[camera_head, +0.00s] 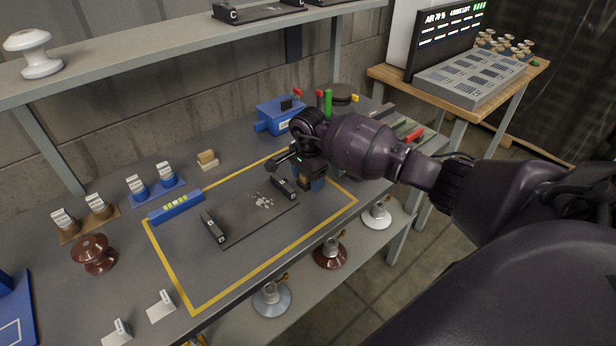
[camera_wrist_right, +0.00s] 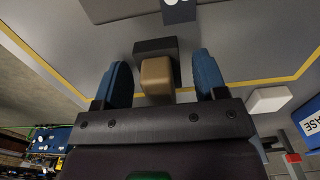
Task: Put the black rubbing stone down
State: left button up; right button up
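The black rubbing stone, a black block with a tan grip, is between the fingers of my right gripper in the wrist view (camera_wrist_right: 156,76). My right gripper (camera_head: 310,180) is over the right end of the yellow-outlined area, beside the dark cradle plate (camera_head: 245,222). Its blue fingers (camera_wrist_right: 163,78) stand apart, with a gap showing between the fingers and the stone's tan grip. The stone's underside is hidden, so I cannot tell whether it touches the table. My left gripper is out of view.
A pale rubbing stone with a tan grip (camera_head: 208,160) lies behind the yellow outline. A blue level-like bar (camera_head: 176,206) and a brown insulator (camera_head: 93,254) stand at left. A blue vise-like box (camera_head: 279,114) is behind my gripper. The outlined area's front is clear.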

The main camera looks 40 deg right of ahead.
jog(key=shift+r, duration=0.3)
notch_tip(320, 180, up, 12)
jog(key=p, duration=0.1)
jog(key=shift+f, duration=0.15)
dwell(0.6)
